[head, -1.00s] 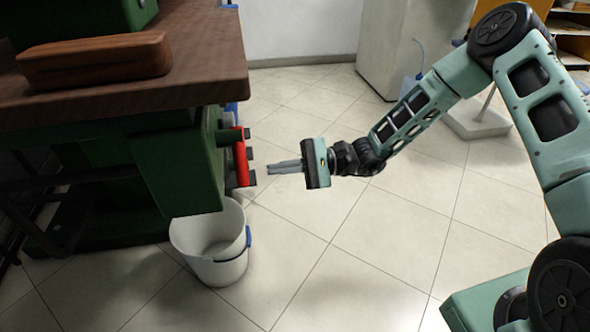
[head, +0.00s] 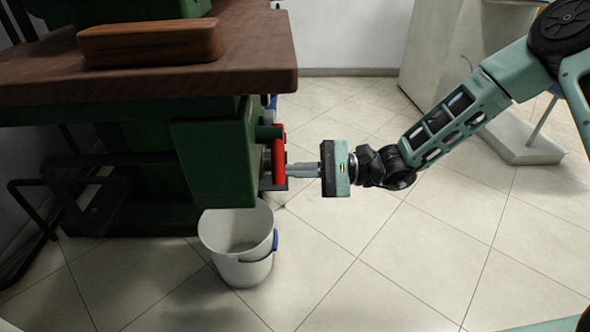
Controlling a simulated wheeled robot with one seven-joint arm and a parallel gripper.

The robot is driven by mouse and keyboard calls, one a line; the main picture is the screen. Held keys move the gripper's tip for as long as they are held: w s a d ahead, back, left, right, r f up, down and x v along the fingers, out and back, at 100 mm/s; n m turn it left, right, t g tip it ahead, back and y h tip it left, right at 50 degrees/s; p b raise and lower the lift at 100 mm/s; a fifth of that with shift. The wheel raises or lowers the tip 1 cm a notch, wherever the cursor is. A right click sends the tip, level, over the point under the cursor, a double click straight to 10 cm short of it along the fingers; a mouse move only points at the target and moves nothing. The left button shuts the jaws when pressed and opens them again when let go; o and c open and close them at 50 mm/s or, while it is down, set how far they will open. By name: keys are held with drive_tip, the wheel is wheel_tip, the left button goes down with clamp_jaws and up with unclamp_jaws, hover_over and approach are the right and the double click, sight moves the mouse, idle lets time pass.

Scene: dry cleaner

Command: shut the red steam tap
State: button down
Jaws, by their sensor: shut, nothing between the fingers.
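The red steam tap (head: 279,160) is a red handle on the right side of a dark green machine (head: 215,160), and it hangs roughly upright in the picture. My gripper (head: 291,170) comes in from the right with its fingers level and together, holding nothing. Its fingertips are right beside the tap's handle in the picture. I cannot tell whether they touch it. Dark fittings around the handle partly hide its mounting.
A brown wooden tabletop (head: 250,50) overhangs the machine, with a wooden block (head: 150,42) on it. A white bucket (head: 238,245) stands on the floor below the tap.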

drive_tip(key=shift+r, duration=0.1)
drive_tip(key=shift+s+m+p, duration=0.15)
drive_tip(key=shift+m+p, duration=0.25)
drive_tip(key=shift+p, duration=0.3)
drive_tip(key=shift+s+r+m+p, duration=0.2)
drive_tip(key=shift+m+p, duration=0.1)
drive_tip(key=shift+p, duration=0.45)
drive_tip(key=s+r+m+p, duration=0.1)
drive_tip(key=r+m+p, duration=0.3)
drive_tip(key=m+p, duration=0.4)
drive_tip(key=s+r+m+t+p, duration=0.1)
drive_tip(key=r+m+p, duration=0.4)
drive_tip(key=p, duration=1.2)
drive_tip(key=s+m, duration=0.1)
drive_tip(key=m, duration=0.2)
drive_tip(key=shift+p, duration=0.3)
